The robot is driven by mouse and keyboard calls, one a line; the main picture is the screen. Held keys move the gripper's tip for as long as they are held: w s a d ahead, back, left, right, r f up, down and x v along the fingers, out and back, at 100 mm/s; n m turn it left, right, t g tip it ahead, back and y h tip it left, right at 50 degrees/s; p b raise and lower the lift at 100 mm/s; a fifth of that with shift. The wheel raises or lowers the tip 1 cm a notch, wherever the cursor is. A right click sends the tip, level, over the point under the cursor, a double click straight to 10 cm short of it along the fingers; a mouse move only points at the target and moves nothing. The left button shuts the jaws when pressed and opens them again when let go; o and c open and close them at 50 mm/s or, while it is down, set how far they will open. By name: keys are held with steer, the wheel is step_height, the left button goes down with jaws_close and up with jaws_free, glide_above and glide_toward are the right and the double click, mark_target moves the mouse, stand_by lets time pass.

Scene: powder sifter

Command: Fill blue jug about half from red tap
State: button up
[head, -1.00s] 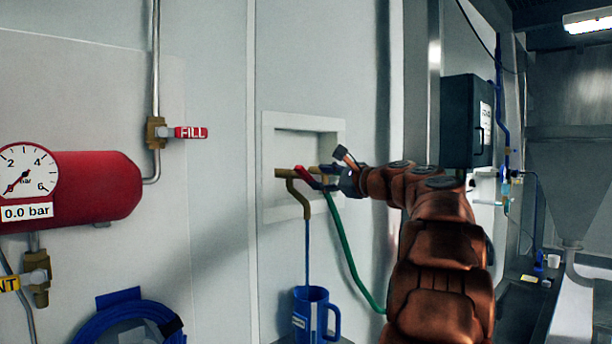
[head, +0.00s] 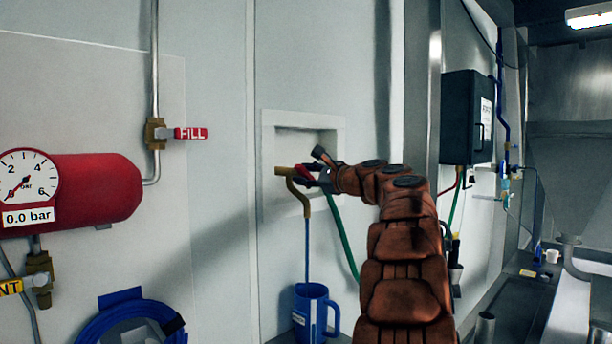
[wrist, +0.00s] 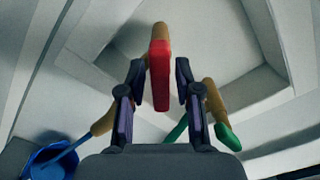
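The red tap handle (head: 304,172) is on a brass tap in the wall recess. Its spout (head: 304,198) bends down over the blue jug (head: 312,312), which stands upright below. A thin blue stream (head: 307,250) runs from the spout into the jug; the level inside cannot be seen. My gripper (wrist: 160,72) is at the tap, with its fingers apart on either side of the red handle, which also shows in the wrist view (wrist: 160,80). Narrow gaps show between handle and fingers. Part of the jug shows at lower left in the wrist view (wrist: 50,163).
A green hose (head: 343,235) hangs just right of the stream, under my arm. A red tank with a gauge (head: 95,190) and a FILL lever (head: 190,133) are at left. A coiled blue hose (head: 130,315) is at lower left. A dark wall box (head: 467,117) is at right.

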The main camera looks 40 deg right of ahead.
jaws_close()
steer(key=shift+w+a+n+p, duration=0.1)
steer(key=shift+n+p, duration=0.35)
steer(key=shift+n, duration=0.95)
steer(key=shift+f+n, duration=0.1)
steer(key=shift+n, duration=0.5)
steer(key=shift+f+n+b, duration=0.15)
steer(key=shift+n+b, duration=1.05)
steer(key=shift+n, duration=0.1)
steer(key=shift+n+b, duration=0.4)
steer(key=shift+n, duration=0.2)
steer(key=shift+r+n, duration=0.2)
steer(key=shift+n, duration=0.1)
